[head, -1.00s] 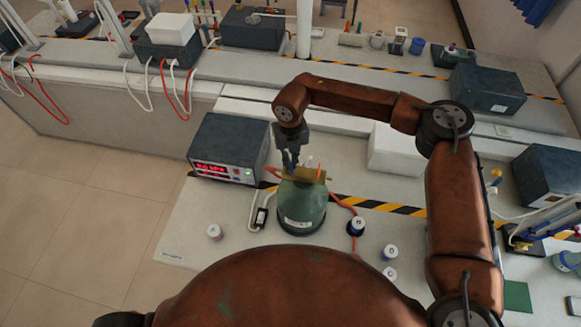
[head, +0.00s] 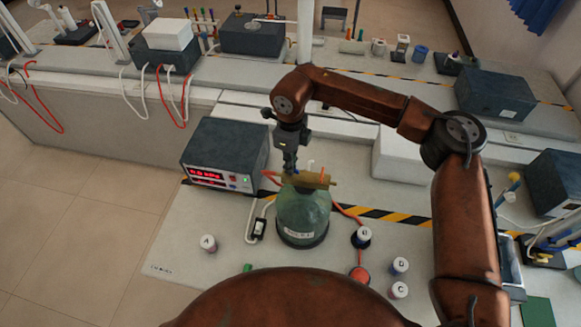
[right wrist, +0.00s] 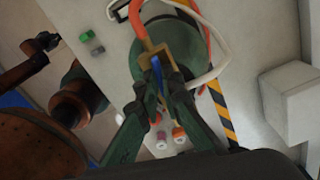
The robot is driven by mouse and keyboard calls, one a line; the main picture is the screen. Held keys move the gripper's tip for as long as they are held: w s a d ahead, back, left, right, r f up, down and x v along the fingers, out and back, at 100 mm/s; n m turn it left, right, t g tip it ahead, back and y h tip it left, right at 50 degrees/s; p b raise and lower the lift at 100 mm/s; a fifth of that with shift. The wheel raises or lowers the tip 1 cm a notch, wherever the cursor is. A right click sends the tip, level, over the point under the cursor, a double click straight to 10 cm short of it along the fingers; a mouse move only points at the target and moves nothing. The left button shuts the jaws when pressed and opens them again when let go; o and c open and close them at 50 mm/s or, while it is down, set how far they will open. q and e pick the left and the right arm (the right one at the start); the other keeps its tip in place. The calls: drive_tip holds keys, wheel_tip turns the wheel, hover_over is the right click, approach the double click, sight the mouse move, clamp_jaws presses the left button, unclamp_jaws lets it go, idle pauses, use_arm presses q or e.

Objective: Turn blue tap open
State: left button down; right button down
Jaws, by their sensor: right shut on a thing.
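A green bottle (head: 303,218) stands on the bench in front of me with a brass fitting (head: 318,181) across its top. My right gripper (head: 290,172) comes down onto the left part of this fitting. In the right wrist view, my right gripper (right wrist: 160,78) has its dark green fingers closed around the blue tap handle (right wrist: 157,88). The handle lies between the fingertips, beside the brass fitting. The fingers hide much of it, so its exact angle is hard to tell. My left gripper is not in the head view.
A dark power supply (head: 224,155) stands left of the bottle. A white block (head: 400,155) is to the right. Small labelled jars, such as jar A (head: 209,243) and jar C (head: 398,290), stand around the bottle. An orange tube (right wrist: 137,22) and white cables run close to the fitting.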

drive_tip(key=shift+n+b, duration=0.45)
drive_tip(key=shift+n, duration=0.65)
drive_tip(key=c, duration=2.1)
unclamp_jaws()
wheel_tip(320, 180, up, 12)
